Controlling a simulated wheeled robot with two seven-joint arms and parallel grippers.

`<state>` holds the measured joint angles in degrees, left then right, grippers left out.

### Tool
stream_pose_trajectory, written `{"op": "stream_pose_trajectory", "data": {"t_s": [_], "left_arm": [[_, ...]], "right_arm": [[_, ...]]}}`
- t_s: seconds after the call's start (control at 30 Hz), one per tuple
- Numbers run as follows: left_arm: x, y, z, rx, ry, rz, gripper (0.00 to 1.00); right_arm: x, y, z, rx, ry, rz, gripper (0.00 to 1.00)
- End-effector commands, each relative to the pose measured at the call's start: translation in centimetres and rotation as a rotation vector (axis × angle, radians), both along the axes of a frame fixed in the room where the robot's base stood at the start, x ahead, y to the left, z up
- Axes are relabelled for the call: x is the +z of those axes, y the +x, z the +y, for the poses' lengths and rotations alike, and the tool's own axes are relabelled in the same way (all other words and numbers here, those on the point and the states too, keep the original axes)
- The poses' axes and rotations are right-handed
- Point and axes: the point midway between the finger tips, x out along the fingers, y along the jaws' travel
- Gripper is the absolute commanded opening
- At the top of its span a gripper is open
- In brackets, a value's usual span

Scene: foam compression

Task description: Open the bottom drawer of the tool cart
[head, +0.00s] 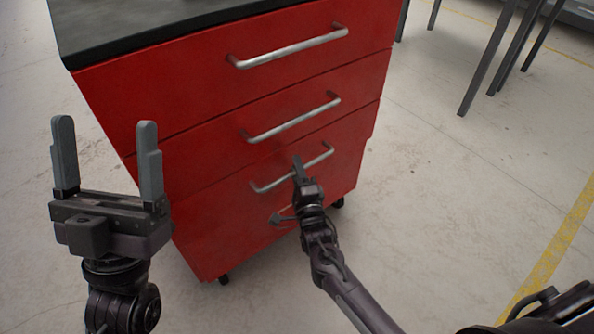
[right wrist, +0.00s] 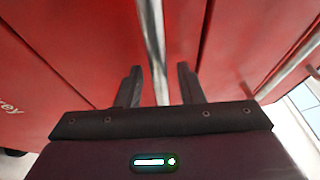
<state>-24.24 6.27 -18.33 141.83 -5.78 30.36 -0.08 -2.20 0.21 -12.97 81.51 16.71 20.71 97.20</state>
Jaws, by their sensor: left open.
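The red tool cart (head: 190,95) stands in front of me with three drawers, each with a silver bar handle. The bottom drawer (head: 225,230) looks flush with the drawers above. My right gripper (head: 299,170) is at the middle of the bottom drawer handle (head: 267,186). In the right wrist view, the handle bar (right wrist: 155,45) runs between the two dark fingers of my right gripper (right wrist: 159,84), with gaps on both sides. My left gripper (head: 105,128) is open and empty, raised left of the cart. The gripper covers part of the handle in the head view.
The middle drawer handle (head: 290,120) and top drawer handle (head: 290,51) are above. The cart has a dark top (head: 120,30) and stands on casters. Dark table legs (head: 488,60) are at the back right. The pale floor (head: 450,190) right of the cart is clear.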

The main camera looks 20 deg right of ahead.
Motion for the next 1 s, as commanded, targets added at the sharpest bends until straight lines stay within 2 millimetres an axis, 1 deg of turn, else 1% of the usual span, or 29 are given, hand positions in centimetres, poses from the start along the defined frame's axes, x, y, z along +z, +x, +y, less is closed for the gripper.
{"op": "stream_pose_trajectory", "data": {"t_s": [0.2,0.27,0.47,0.5,0.9,1.0], "left_arm": [[0.1,0.0,0.0,0.0,-0.001,-0.003,0.76],[0.0,0.0,0.0,0.0,-0.001,-0.002,0.76],[0.1,0.0,0.0,0.001,-0.001,-0.002,0.76],[0.1,0.0,0.0,0.001,-0.001,-0.001,0.76],[0.0,0.2,-0.1,0.001,0.007,0.013,0.76],[-1.6,1.5,-0.7,-0.001,0.041,0.106,0.76]], "right_arm": [[0.0,0.0,0.0,0.0,0.0,0.0,0.34],[0.0,0.0,0.0,0.0,0.0,0.0,0.28],[0.0,0.0,0.0,0.0,0.0,0.0,0.02],[0.0,0.0,0.0,0.0,0.0,0.0,0.0],[0.0,-0.2,-0.1,0.0,0.0,0.001,0.0],[0.1,-0.6,-0.2,0.001,0.0,0.002,0.0]]}}
